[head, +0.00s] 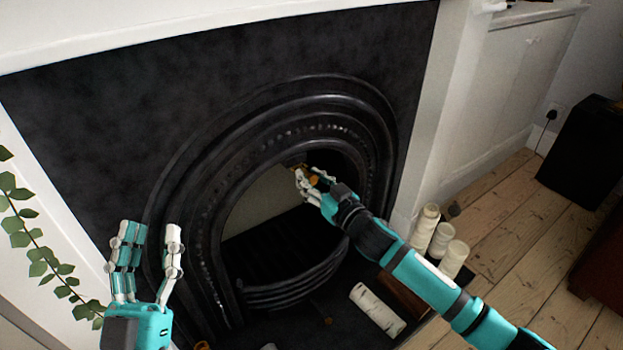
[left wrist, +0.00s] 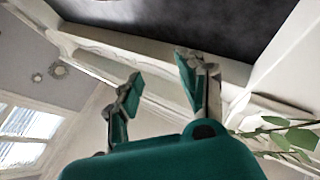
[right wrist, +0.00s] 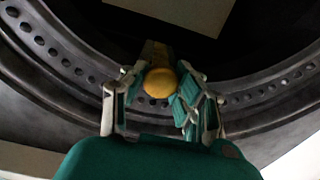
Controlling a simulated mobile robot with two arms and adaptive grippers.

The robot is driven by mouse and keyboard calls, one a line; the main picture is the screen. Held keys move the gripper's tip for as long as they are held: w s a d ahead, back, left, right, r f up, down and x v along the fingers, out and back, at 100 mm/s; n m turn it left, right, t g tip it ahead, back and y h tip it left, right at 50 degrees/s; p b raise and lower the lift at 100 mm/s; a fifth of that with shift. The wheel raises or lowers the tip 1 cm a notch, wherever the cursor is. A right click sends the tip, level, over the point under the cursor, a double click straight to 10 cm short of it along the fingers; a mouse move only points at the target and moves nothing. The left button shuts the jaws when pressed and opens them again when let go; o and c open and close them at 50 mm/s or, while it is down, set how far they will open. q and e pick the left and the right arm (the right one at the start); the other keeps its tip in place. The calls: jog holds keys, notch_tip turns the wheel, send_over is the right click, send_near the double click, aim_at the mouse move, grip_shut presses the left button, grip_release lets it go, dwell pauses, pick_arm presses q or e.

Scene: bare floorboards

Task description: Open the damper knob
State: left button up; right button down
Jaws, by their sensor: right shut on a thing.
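The damper knob (right wrist: 159,83) is a round, brass-yellow knob on a short stem. In the right wrist view it sits between the fingers of my right gripper (right wrist: 150,92), which is shut on it. In the head view my right gripper (head: 308,181) reaches into the upper part of the arched black fireplace (head: 203,180), and only a small bit of the brass shows by the fingers. My left gripper (head: 146,250) is open and empty, raised in front of the fireplace's left side. Its spread fingers also show in the left wrist view (left wrist: 160,88).
A dark grate (head: 290,290) stands low in the fireplace opening. A leafy vine (head: 35,245) hangs at the left. Bare floorboards lie at the right.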

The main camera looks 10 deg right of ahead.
dwell(0.3)
jog(key=shift+s+d+p, duration=0.1)
jog(key=shift+s+p, duration=0.2)
jog(key=shift+p, duration=0.45)
jog(key=c, duration=1)
grip_release()
pick_arm(q)
notch_tip(320, 180, down, 6)
jog(key=w+g+y, duration=0.1)
jog(key=w+g, duration=0.1)
jog(key=g, duration=0.2)
jog(key=shift+w+a+y, duration=0.15)
jog(key=shift+y, duration=0.15)
pick_arm(e)
jog(key=v, duration=1.2)
